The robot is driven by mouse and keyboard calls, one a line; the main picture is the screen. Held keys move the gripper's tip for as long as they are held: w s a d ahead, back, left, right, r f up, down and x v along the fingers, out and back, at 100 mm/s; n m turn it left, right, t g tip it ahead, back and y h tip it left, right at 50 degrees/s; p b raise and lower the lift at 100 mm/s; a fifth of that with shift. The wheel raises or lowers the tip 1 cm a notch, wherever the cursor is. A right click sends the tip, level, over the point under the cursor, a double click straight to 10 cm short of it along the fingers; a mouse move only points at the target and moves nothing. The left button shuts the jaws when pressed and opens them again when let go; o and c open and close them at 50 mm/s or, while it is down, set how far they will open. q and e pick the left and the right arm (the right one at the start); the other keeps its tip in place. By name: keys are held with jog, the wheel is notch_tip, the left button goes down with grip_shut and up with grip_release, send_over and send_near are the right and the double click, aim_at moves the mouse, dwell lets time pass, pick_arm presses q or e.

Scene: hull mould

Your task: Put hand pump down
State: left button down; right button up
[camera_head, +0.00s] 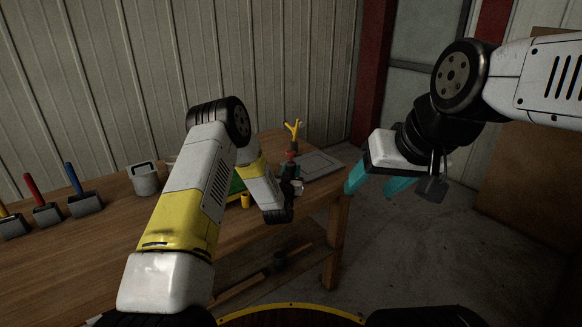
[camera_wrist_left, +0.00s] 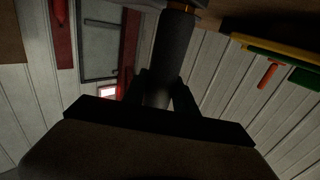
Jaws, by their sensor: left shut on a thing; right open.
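The hand pump (camera_head: 291,154) is a dark upright body with a red part and what looks like a forked yellow top. It is held at the right end of the wooden workbench (camera_head: 165,230). My left gripper (camera_head: 290,175) is shut on it; the fingers are partly hidden by my wrist. In the left wrist view a dark cylinder (camera_wrist_left: 172,55), likely the pump's body, stands between the dark fingers (camera_wrist_left: 168,95). I cannot tell whether its base touches the bench. My right gripper (camera_head: 377,185) has teal fingers apart, empty, over the floor right of the bench.
A flat grey outlined panel (camera_head: 321,164) lies on the bench's right end, beside the pump. A grey bucket (camera_head: 145,178) and grey blocks with coloured handles (camera_head: 84,203) stand to the left. A green item (camera_head: 237,186) is partly behind my left arm.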

pick_arm(q)
jog(key=c, duration=1)
grip_release()
jog(key=shift+f, duration=0.15)
jog(key=shift+o, duration=0.2)
